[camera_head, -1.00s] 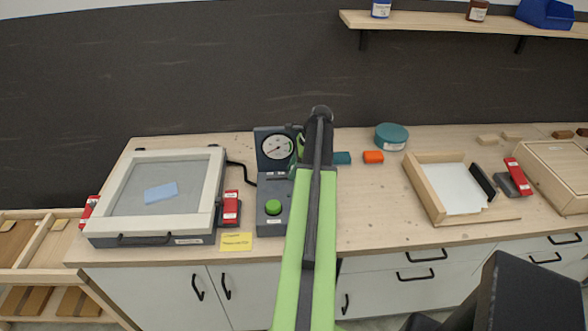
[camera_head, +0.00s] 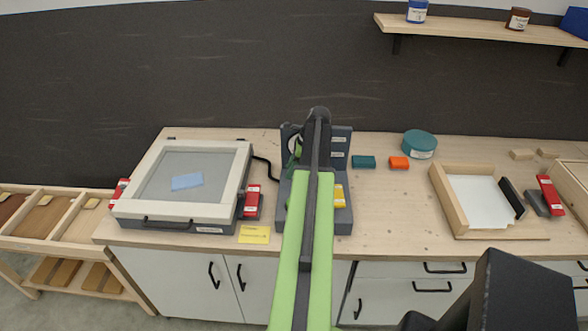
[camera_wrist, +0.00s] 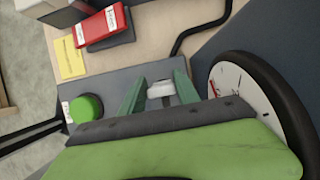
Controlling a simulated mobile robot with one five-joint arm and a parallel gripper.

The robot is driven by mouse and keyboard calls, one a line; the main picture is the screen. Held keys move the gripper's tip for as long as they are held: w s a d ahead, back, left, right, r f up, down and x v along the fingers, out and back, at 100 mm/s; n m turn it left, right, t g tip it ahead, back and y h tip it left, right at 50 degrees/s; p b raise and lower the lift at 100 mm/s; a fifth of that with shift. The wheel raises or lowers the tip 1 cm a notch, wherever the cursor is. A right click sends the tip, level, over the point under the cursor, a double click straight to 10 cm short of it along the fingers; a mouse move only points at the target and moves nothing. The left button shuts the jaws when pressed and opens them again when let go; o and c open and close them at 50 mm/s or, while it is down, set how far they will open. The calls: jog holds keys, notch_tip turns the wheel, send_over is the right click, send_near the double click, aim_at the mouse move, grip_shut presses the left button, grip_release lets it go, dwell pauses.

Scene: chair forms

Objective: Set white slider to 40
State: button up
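The white slider (camera_wrist: 161,89) is a small pale knob on the grey panel of the control box, seen in the wrist view. My gripper (camera_wrist: 160,82) has its two teal fingers apart, one on each side of the knob. I cannot tell whether they touch it. The slider's scale is not readable. In the head view the control box (camera_head: 343,220) stands on the bench, and my arm covers its middle, including the slider. The round dial (camera_wrist: 245,88) with a red needle and the green button (camera_wrist: 86,108) show in the wrist view.
A framed screen unit (camera_head: 155,212) stands left of the box, with a red-topped block (camera_head: 252,196) and a yellow note (camera_head: 254,234) between. A black cable (camera_wrist: 185,38) runs behind. Teal (camera_head: 363,162) and orange (camera_head: 399,163) blocks and a wooden tray (camera_head: 447,200) lie right.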

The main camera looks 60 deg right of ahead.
jog(key=o, duration=0.4)
jog(key=shift+w, duration=0.15)
jog(key=shift+s, duration=0.25)
jog(key=shift+s+d+r+p, duration=0.1)
jog(key=shift+d+r+p, duration=0.05)
jog(key=shift+r+p, duration=0.3)
jog(key=p+v, duration=1.5)
jog(key=v, duration=0.1)
jog(key=shift+s+r, duration=0.2)
